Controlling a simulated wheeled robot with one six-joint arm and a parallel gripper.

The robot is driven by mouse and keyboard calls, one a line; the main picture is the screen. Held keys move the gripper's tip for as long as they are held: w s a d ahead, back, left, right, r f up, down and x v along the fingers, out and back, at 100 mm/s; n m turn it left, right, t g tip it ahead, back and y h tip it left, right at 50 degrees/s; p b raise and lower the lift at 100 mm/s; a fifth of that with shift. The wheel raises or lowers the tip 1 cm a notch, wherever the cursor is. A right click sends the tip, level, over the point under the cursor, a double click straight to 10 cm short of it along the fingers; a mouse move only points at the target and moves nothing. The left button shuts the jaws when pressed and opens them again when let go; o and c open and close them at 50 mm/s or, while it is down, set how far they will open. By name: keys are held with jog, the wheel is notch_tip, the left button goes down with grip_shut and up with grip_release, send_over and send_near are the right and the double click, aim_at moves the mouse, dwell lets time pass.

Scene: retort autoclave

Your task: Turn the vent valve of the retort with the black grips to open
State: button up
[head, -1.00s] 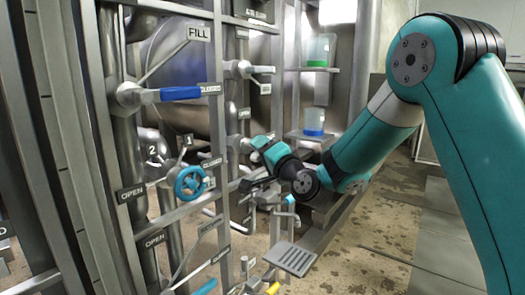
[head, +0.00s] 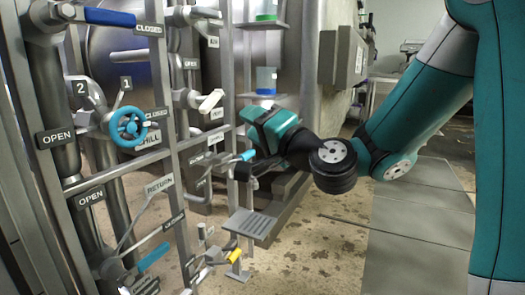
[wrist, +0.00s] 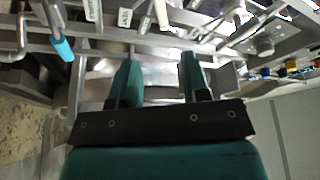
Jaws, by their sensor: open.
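My gripper (head: 262,128) is at mid-height in the head view, just right of the pipe frame, its tips not clear there. In the wrist view its two teal fingers stand apart with nothing between them (wrist: 160,78). A small light-blue grip (head: 247,155) is close beside the gripper, and a light-blue grip is left of the fingers in the wrist view (wrist: 62,47).
The near pipe frame carries a blue lever (head: 110,17), a light-blue handwheel (head: 128,127), a light-blue return lever (head: 153,257) and white-gripped levers (head: 210,102). A yellow grip (head: 235,256) and a slotted grey plate (head: 255,226) stand low. The floor to the right is mostly clear.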

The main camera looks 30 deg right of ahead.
jog(key=shift+b+v, duration=1.05)
jog(key=shift+v, duration=0.1)
dwell(0.6)
jog(key=n+g+y+p, duration=0.4)
jog(key=g+y+p, duration=0.1)
jog(key=p, duration=0.5)
send_near(215, 102)
jog(key=b+x, duration=0.1)
jog(key=x, duration=1)
jog(key=shift+b, duration=0.35)
grip_shut()
